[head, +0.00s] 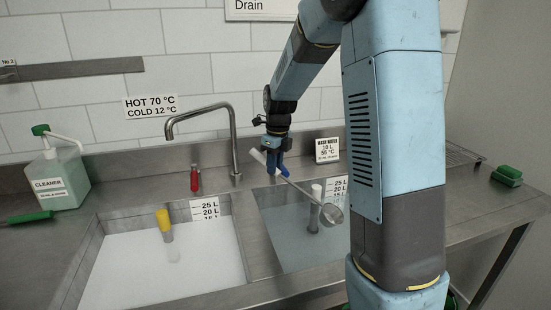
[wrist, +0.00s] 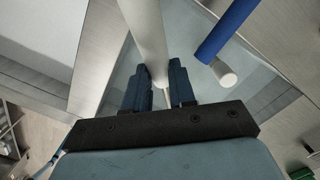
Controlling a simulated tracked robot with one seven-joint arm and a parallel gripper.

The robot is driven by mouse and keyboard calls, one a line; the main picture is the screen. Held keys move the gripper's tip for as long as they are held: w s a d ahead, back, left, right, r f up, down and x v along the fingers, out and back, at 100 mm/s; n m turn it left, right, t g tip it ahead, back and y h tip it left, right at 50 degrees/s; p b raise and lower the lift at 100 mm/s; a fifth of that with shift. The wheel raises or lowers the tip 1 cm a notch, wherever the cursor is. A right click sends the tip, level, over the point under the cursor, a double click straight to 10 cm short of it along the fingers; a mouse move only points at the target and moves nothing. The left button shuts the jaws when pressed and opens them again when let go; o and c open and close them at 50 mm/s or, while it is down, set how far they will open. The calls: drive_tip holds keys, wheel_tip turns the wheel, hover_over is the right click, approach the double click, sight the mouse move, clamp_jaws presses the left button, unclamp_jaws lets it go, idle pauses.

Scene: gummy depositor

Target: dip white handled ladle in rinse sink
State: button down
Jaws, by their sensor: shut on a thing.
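My gripper (head: 275,160) is shut on the white handle of the ladle (head: 262,160). The ladle is tilted, and its round metal bowl (head: 332,214) hangs low on the right, over the right sink (head: 285,244). I cannot tell whether the bowl touches the water. The wrist view shows the white handle (wrist: 144,30) running between the two dark blue fingers (wrist: 158,88). The right sink holds greyish clear water and a white-topped standpipe (head: 315,200). The left sink (head: 165,270) holds milky white liquid and a yellow-topped standpipe (head: 163,222). No label names either one as the rinse sink.
A curved faucet (head: 234,135) rises between the sinks. A red lever (head: 194,180) stands behind the left sink. A blue cylinder with a white end (wrist: 225,37) is close to my gripper. A wash-water sign (head: 327,150) stands behind the right sink. A cleaner bottle (head: 58,180) is left.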

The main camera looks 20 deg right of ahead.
wheel_tip(320, 180, down, 14)
drive_tip(key=shift+f, duration=0.25)
idle(1.1)
idle(0.4)
drive_tip(key=shift+s, duration=0.25)
drive_tip(key=shift+s+d, duration=0.2)
drive_tip(key=shift+s, duration=0.15)
drive_tip(key=shift+w, duration=0.2)
drive_tip(key=shift+w+a, duration=0.2)
drive_tip(key=shift+w, duration=0.2)
drive_tip(key=shift+s, duration=0.2)
idle(0.4)
drive_tip(key=shift+s+d, duration=0.2)
drive_tip(key=shift+s, duration=0.2)
